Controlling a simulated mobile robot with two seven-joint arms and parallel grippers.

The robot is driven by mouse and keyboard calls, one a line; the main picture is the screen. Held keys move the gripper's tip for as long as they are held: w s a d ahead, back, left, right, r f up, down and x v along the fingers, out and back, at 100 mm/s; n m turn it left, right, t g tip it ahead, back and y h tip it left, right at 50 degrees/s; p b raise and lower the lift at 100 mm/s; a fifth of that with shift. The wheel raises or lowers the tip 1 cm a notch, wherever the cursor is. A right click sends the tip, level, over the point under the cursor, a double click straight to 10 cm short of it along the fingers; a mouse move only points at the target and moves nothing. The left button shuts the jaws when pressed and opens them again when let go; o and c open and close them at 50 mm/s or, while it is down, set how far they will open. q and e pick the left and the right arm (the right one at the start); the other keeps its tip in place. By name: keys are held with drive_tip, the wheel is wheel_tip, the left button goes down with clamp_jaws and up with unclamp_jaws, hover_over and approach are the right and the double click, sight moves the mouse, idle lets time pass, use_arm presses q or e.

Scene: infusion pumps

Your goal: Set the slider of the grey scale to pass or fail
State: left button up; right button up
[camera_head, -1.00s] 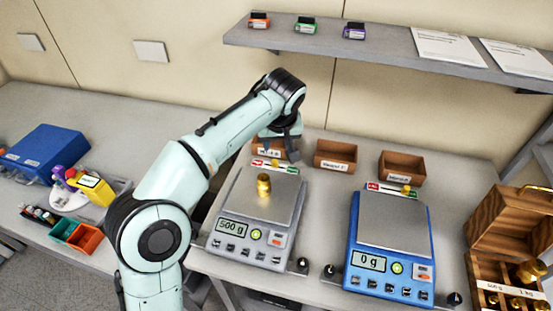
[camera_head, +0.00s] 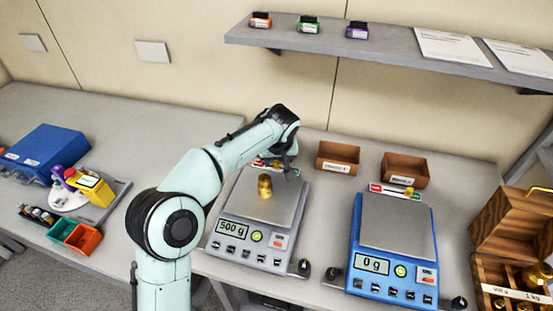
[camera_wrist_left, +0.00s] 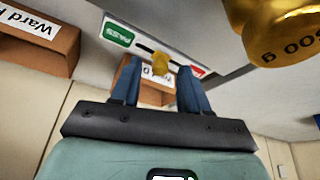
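The grey scale (camera_head: 229,249) reads 500 g, with a brass weight (camera_head: 265,186) standing on its pan; the weight also shows in the left wrist view (camera_wrist_left: 278,30). Its slider strip (camera_head: 262,162) runs along the back edge, partly hidden by my arm. In the left wrist view the strip has a green PASS end (camera_wrist_left: 118,34) and a red end (camera_wrist_left: 198,71). The yellow slider knob (camera_wrist_left: 160,62) is between these ends. My left gripper (camera_wrist_left: 158,70) is open, with the knob between its fingertips; contact cannot be told. It is at the back of the scale in the head view (camera_head: 288,172). My right gripper is out of view.
A blue scale (camera_head: 393,270) reading 0 g stands to the right, its yellow knob (camera_head: 409,191) near the green end. Labelled wooden boxes (camera_head: 338,156) (camera_head: 405,169) stand behind. A shelf (camera_head: 390,55) hangs above. A wooden weight case (camera_head: 512,220) is at the right.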

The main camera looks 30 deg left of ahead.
use_arm(q)
clamp_jaws()
drive_tip(key=shift+w+d+p, duration=0.2)
drive_tip(key=shift+w+d, duration=0.05)
drive_tip(key=shift+d, duration=0.7)
drive_tip(key=shift+w+d+p, duration=0.2)
drive_tip(key=shift+d, duration=0.75)
drive_tip(key=shift+o, duration=0.3)
unclamp_jaws()
drive_tip(key=shift+d, duration=0.1)
drive_tip(key=shift+r, duration=0.1)
